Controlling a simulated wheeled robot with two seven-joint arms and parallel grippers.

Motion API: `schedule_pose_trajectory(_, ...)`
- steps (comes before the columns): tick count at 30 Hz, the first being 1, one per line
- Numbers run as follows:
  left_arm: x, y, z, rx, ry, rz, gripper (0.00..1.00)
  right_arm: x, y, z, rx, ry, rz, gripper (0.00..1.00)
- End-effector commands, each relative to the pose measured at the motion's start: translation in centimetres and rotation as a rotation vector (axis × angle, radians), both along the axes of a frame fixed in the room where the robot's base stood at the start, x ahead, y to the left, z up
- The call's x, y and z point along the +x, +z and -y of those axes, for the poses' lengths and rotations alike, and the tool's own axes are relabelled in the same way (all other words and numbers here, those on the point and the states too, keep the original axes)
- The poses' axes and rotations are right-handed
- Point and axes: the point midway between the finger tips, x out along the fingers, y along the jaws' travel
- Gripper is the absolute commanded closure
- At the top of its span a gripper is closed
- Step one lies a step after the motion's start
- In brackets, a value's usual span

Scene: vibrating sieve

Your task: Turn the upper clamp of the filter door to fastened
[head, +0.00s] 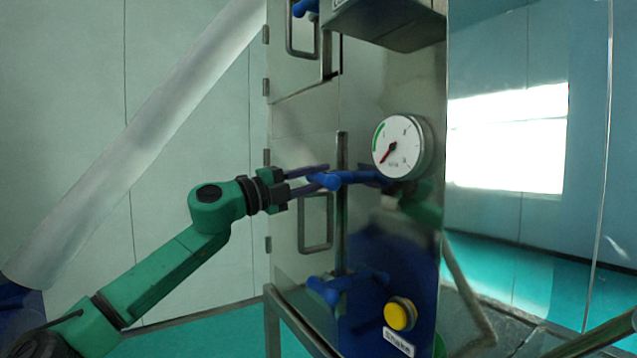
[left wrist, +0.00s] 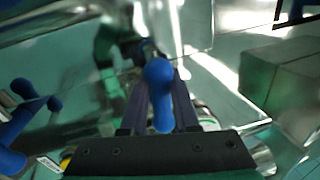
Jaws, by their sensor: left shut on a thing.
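The upper clamp (head: 345,178) of the filter door is a blue handle with a rounded end, lying about level across the edge of the door (head: 288,245). My left gripper (head: 316,176) reaches it from the left and is shut on it. In the left wrist view the clamp's blue knob (left wrist: 159,90) sits between the two dark fingers (left wrist: 158,112). The fingers hide part of the clamp. A lower blue clamp (head: 326,289) is below it, apart from my gripper. My right gripper is not in view.
The steel cabinet carries a round gauge (head: 398,147) right of the upper clamp and a yellow button (head: 400,313) below. The door has a metal pull handle (head: 316,246). Another blue handle (head: 305,8) is at the top. A box overhangs above (head: 390,25).

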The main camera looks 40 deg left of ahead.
Motion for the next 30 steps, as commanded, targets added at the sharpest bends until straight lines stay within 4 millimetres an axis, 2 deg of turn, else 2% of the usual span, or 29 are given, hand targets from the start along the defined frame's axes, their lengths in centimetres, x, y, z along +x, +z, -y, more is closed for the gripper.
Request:
schedule_pose_trajectory(9,0.02,-0.31,-0.02,-0.107,0.001,-0.033,1.0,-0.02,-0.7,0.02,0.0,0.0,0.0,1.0)
schedule_pose_trajectory(24,0.04,-0.34,-0.02,-0.126,-0.001,-0.04,1.0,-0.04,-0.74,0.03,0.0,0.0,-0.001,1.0)
schedule_pose_trajectory(25,0.05,-0.35,-0.02,-0.126,-0.001,-0.04,0.6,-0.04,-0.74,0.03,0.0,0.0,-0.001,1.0)
schedule_pose_trajectory(26,0.04,-0.35,-0.01,-0.126,-0.001,-0.04,0.49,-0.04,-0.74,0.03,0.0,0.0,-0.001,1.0)
schedule_pose_trajectory(27,0.04,-0.34,-0.01,-0.126,-0.001,-0.04,0.42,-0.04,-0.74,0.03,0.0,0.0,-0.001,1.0)
schedule_pose_trajectory(30,0.03,-0.33,0.0,-0.126,-0.001,-0.039,0.42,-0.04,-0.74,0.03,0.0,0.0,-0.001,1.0)
